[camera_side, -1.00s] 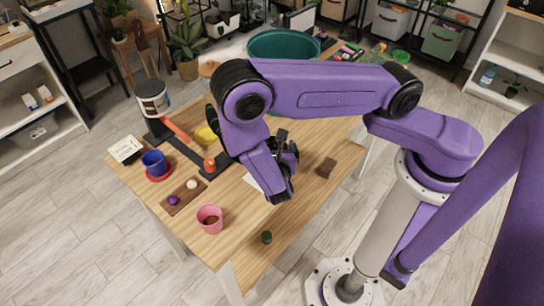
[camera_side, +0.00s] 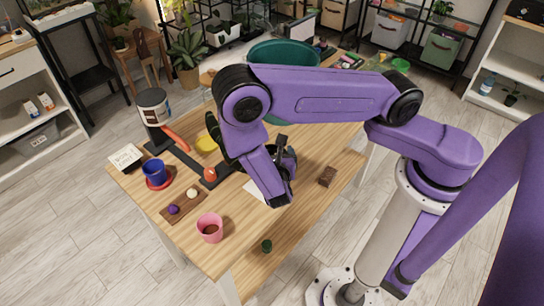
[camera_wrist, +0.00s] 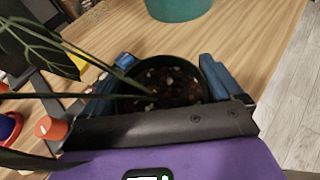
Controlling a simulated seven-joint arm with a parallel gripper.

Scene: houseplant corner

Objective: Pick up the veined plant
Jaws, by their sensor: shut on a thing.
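The veined plant shows in the wrist view as a dark round pot (camera_wrist: 192,66) of pebbly soil, with long green stems leaning left to a dark leaf with pale veins (camera_wrist: 40,48). The blue fingers of my gripper (camera_wrist: 165,64) are on either side of the pot and shut on it. The pot looks upright. In the side view my gripper (camera_side: 284,160) is above the right part of the wooden table, and my arm hides most of the plant. A dark leaf (camera_side: 216,134) shows left of the arm. I cannot tell the pot's height over the table.
A teal tub (camera_side: 284,52) stands behind.

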